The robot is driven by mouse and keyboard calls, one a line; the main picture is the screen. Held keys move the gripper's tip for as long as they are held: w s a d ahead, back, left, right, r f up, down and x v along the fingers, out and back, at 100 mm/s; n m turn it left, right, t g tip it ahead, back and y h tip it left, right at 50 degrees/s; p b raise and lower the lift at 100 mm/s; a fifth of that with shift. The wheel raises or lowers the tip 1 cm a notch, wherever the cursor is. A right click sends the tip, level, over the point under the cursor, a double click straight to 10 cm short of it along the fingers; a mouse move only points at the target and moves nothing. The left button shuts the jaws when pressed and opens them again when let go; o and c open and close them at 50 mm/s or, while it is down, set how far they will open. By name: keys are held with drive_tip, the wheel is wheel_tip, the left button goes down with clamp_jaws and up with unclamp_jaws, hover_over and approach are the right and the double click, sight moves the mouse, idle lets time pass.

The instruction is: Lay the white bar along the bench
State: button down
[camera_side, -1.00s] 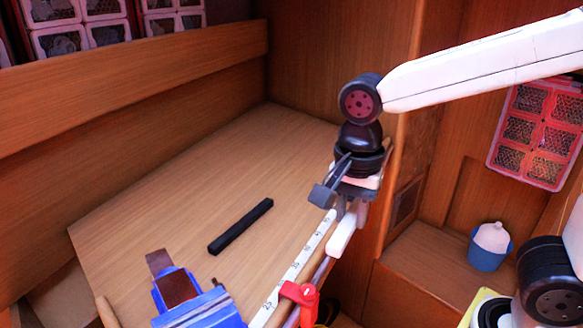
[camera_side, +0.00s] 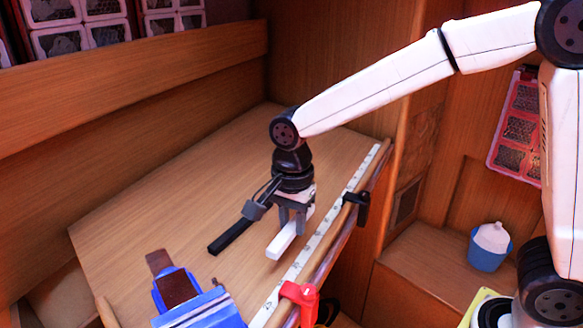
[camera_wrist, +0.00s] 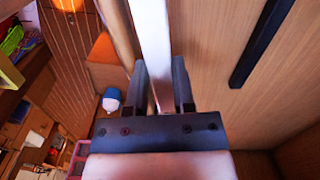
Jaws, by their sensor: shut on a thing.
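The white bar (camera_side: 282,243) is held between the fingers of my gripper (camera_side: 293,218), over the bench top (camera_side: 170,215). It runs roughly the same way as the bench's front edge, between the black bar and the white measuring strip (camera_side: 322,228). I cannot tell whether it touches the bench. In the wrist view the white bar (camera_wrist: 153,45) extends straight out from between both fingers of my gripper (camera_wrist: 160,85). The far end of the bar in the side view is hidden behind the gripper.
A black bar (camera_side: 230,238) lies left of the gripper, partly hidden by it; it also shows in the wrist view (camera_wrist: 262,42). A blue vise (camera_side: 195,300) stands at the near end. A red clamp (camera_side: 299,294) and black clamp (camera_side: 357,208) sit on the front edge.

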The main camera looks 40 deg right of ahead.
drive_tip(key=shift+w+a+f, duration=0.15)
drive_tip(key=shift+w+f, duration=0.45)
drive_tip(key=shift+f, duration=0.1)
drive_tip(key=shift+w+a+f, duration=0.15)
drive_tip(key=shift+w+f, duration=0.4)
drive_tip(key=shift+f, duration=0.1)
drive_tip(key=shift+w+a+f, duration=0.1)
drive_tip(key=shift+w+f, duration=0.15)
drive_tip(key=shift+f, duration=1.6)
drive_tip(key=shift+f, duration=0.2)
drive_tip(key=shift+c, duration=2.3)
unclamp_jaws()
drive_tip(key=shift+r, duration=0.15)
wheel_tip(320, 180, up, 12)
